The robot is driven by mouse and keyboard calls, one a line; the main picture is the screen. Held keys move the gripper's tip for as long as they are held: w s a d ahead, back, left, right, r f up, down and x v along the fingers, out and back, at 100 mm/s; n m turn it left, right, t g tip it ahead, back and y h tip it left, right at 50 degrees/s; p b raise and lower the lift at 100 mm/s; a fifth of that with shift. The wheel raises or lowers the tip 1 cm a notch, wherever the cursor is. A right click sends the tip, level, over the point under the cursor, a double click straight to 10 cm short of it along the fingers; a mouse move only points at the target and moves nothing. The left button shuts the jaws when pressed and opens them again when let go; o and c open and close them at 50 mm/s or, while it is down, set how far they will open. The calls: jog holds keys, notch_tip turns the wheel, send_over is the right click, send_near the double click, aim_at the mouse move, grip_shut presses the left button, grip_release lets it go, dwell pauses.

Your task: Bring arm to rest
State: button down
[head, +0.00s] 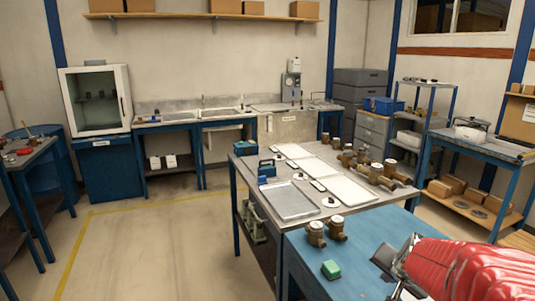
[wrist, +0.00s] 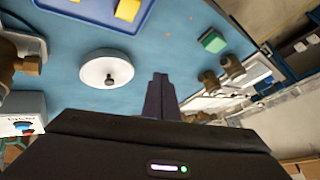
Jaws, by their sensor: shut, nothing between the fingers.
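My gripper (wrist: 160,80) shows in the wrist view as dark fingers closed together, with nothing between them. It points over the blue bench top (wrist: 150,50) and seems clear of the things on it. In the head view my arm, in a red cover (head: 470,268), reaches in at the lower right over the same bench (head: 345,255). The fingertips cannot be made out there.
A green block (head: 331,269) and two brass meters (head: 316,234) stand on the bench. The wrist view also shows a white disc with a dark knob (wrist: 107,72), a blue tray (wrist: 90,16) with yellow blocks, and a grey box (wrist: 22,112). Open floor (head: 150,250) lies left.

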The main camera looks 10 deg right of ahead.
jog(key=s+a+r+n+y, duration=0.1)
jog(key=s+a+n, duration=0.3)
jog(key=a, duration=0.5)
jog(key=s+a+r+n+g+y, duration=0.1)
jog(key=s+a+n, duration=0.3)
jog(key=a, duration=0.5)
jog(key=s+a+r+n+y, duration=0.1)
jog(key=s+a+r+n, duration=0.2)
jog(key=a, duration=0.6)
jog(key=s+n, duration=0.1)
jog(key=s, duration=0.1)
jog(key=shift+s+a+r+y, duration=0.2)
jog(key=shift+s+r+y, duration=0.1)
jog(key=shift+s, duration=0.1)
jog(key=shift+s, duration=0.1)
